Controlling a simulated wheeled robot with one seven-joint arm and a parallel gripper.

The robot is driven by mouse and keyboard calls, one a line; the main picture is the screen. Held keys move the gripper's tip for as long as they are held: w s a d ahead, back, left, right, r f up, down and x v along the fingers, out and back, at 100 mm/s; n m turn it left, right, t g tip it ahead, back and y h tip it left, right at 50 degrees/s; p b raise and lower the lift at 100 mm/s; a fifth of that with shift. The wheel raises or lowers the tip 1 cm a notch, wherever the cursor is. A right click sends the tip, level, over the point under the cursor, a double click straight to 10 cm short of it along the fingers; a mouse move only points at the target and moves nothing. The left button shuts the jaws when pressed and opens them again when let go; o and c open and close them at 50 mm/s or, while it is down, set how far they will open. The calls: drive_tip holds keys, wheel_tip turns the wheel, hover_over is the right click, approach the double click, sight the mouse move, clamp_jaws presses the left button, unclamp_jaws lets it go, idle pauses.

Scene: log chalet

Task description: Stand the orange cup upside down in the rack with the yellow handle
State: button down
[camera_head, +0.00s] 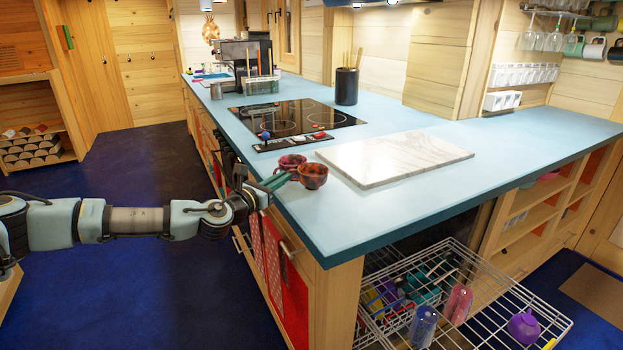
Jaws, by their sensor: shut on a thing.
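The reddish-orange cup (313,177) is upright, opening up, at the near left edge of the blue counter. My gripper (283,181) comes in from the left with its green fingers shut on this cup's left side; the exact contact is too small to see. I cannot tell whether the cup touches the counter. A pink-red cup (291,162) is just behind it. The wire rack (487,334) at lower right is pulled out, with a yellow handle piece (550,343) at its front right.
The rack holds a blue bottle (423,325), a pink bottle (458,303) and a purple item (524,326). Another wire basket (385,328) with coloured items is beside it. A marble board (394,159) lies right of the cups. The cooktop (295,117) is behind. Open floor lies left.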

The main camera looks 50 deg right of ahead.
drive_tip(key=shift+r, duration=0.15)
drive_tip(key=shift+r+b, duration=0.45)
drive_tip(key=shift+r, duration=0.15)
wheel_tip(320, 180, up, 2)
drive_tip(key=shift+b, duration=0.5)
drive_tip(key=s+a+b, duration=0.2)
drive_tip(key=a+b, duration=0.1)
drive_tip(key=a, duration=1.4)
drive_tip(key=shift+s+a, duration=0.15)
drive_tip(key=shift+a, duration=0.25)
